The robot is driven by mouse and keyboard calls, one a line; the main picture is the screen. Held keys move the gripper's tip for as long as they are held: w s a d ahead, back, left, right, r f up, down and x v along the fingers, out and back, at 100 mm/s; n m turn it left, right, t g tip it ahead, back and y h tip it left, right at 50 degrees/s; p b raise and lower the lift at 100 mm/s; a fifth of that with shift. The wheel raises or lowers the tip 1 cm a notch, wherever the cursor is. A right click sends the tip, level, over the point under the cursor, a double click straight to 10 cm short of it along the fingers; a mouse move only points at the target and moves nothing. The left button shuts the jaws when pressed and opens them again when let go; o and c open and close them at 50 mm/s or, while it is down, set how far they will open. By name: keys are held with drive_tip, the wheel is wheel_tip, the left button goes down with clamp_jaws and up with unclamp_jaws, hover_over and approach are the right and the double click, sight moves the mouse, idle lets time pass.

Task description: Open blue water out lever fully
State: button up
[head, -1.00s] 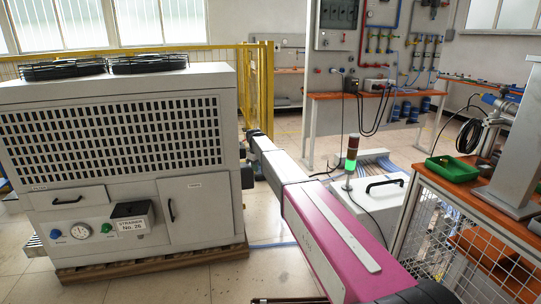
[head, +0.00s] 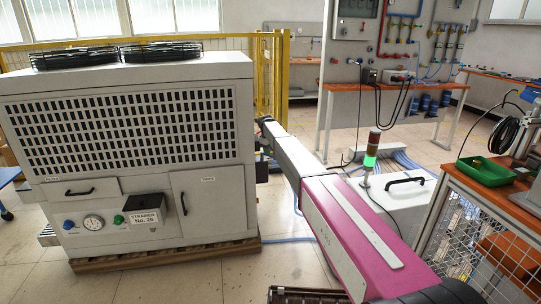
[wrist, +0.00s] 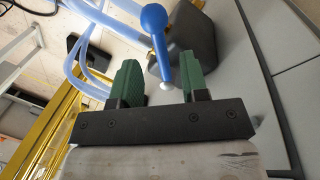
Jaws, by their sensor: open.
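The blue lever (wrist: 155,24) shows at the top middle of the wrist view. Its rounded blue handle tapers down to a pale metal end that lies between and beyond my finger pads. My gripper (wrist: 160,68) has two green finger pads, spread apart on either side of the lever's lower part. I see no clear contact between pads and lever. In the head view my arm reaches to the right side of the white chiller unit (head: 125,115), and the gripper and lever are hidden there.
Pale blue hoses (wrist: 88,62) run left of the lever, with a dark block (wrist: 190,45) behind it. A yellow fence (head: 268,75) stands behind the chiller. A white box with a signal light (head: 371,150) and an orange bench (head: 480,190) are at right.

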drive_tip(key=shift+w+d+f, duration=0.1)
drive_tip(key=shift+f, duration=0.65)
drive_tip(key=shift+w+d+f, duration=0.1)
drive_tip(key=shift+f, duration=0.6)
clamp_jaws()
